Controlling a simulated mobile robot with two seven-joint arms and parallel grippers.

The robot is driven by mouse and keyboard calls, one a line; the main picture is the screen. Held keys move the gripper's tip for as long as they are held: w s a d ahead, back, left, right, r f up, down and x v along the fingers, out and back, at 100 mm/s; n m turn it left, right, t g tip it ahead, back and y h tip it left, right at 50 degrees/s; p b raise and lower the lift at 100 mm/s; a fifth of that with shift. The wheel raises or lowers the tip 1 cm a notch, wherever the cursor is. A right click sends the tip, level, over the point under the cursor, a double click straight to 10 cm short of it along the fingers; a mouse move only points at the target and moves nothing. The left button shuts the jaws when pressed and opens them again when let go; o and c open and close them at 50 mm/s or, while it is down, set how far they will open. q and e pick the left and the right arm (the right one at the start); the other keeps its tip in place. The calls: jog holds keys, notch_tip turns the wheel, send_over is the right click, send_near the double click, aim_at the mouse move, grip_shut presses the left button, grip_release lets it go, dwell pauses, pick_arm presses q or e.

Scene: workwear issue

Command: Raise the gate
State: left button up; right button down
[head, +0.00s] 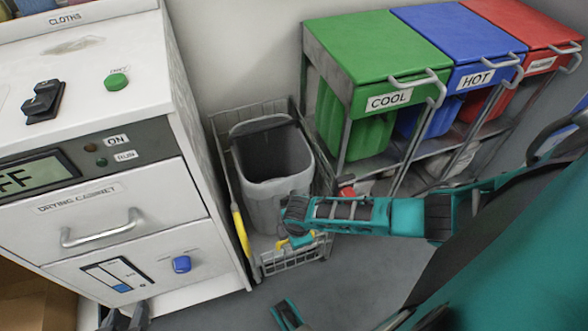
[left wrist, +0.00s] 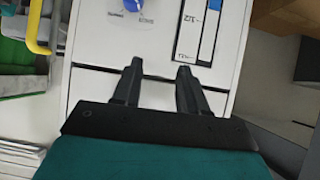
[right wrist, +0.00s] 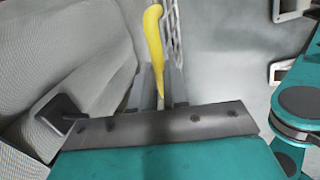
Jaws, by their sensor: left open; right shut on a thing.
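A wire cage (head: 250,112) stands beside the cabinet and holds a grey bin (head: 270,185). A low wire panel (head: 293,259), which looks like the gate, is at the cage's front. A yellow bar (head: 240,231) runs along the cage's left side. A second bit of yellow (head: 299,241) shows under my right arm. In the right wrist view, my right gripper (right wrist: 156,82) is shut on a yellow handle (right wrist: 153,38) that sticks out past the fingers; the arm hides most of this grip in the head view. My left gripper (head: 126,318) is open and empty by the cabinet's lower front; it also shows in the left wrist view (left wrist: 158,68).
The white drying cabinet (head: 125,215) stands at left with a drawer handle (head: 102,230) and a blue knob (head: 182,264). Green (head: 375,60), blue (head: 465,45) and red (head: 535,25) lidded bins stand in a rack behind. Bare floor (head: 375,275) lies in front.

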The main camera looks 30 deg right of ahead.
pick_arm(q)
notch_tip(320, 180, up, 9)
jog(key=a+p, duration=0.1)
jog(key=p, duration=0.9)
jog(key=shift+s+a+y, duration=0.4)
pick_arm(e)
notch_tip(320, 180, up, 11)
jog(key=shift+r, duration=0.15)
jog(key=shift+w, duration=0.1)
jog(key=c, duration=1.4)
grip_release()
jog(key=shift+r, duration=0.15)
jog(key=shift+o, duration=1.4)
pick_arm(q)
jog(key=shift+r, duration=0.1)
jog(key=r+p, duration=0.2)
jog(key=p, duration=0.1)
jog(key=r+p, duration=0.2)
jog(key=shift+s+a, duration=0.35)
pick_arm(e)
notch_tip(320, 180, up, 12)
jog(key=s, duration=0.2)
jog(key=shift+s+a+r, duration=0.25)
jog(key=shift+s, duration=0.1)
